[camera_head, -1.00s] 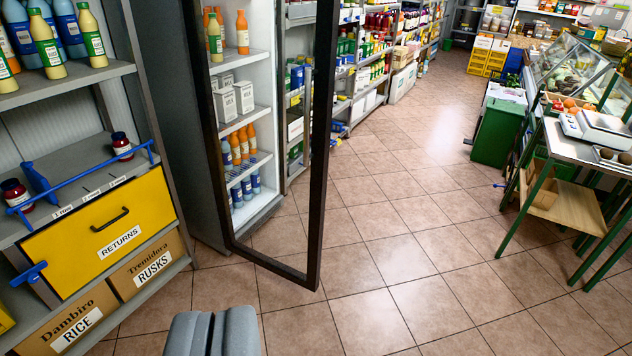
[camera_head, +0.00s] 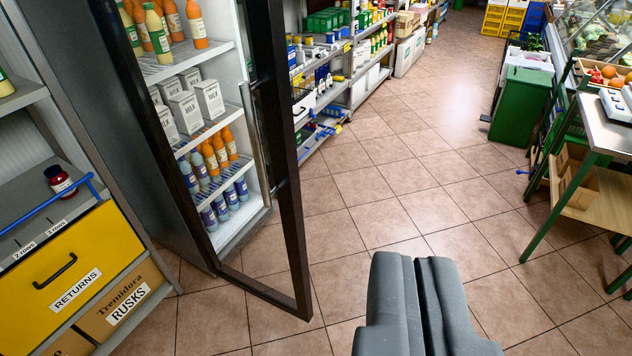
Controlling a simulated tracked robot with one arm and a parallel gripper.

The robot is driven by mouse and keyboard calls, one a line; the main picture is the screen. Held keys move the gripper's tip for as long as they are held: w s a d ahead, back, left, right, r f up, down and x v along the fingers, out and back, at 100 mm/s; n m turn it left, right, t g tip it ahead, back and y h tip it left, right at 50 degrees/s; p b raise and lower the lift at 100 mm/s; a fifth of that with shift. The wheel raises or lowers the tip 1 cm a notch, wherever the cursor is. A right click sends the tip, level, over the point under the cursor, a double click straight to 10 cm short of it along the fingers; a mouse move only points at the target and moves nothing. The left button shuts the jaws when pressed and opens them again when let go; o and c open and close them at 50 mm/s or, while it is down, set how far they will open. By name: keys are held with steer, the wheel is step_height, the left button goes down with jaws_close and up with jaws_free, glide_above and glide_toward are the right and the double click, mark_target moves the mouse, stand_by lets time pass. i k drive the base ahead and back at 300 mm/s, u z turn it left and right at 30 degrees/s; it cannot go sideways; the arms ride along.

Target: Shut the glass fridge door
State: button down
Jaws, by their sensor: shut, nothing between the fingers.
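The glass fridge door (camera_head: 292,215) has a dark frame and stands open, swung out toward me from the fridge (camera_head: 258,196). A slim vertical handle shows along the door's far side. Milk cartons, orange bottles and blue-capped bottles on the fridge shelves show through the glass and the opening. My gripper (camera_head: 422,265) is at the bottom centre right, shut and empty. In the picture it is to the right of the door's lower free corner, apart from it. The exact depth between them I cannot tell.
A shelf with a yellow RETURNS drawer (camera_head: 75,262) and a blue rail stands at the left. Stocked shelves (camera_head: 340,60) line the aisle beyond the fridge. A metal table (camera_head: 606,122) and green bin (camera_head: 520,103) stand at the right. The tiled floor between is clear.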

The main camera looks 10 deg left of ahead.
mark_target(266, 18)
steer(key=u, duration=0.15)
steer(key=i, duration=1)
steer(key=u, duration=0.4)
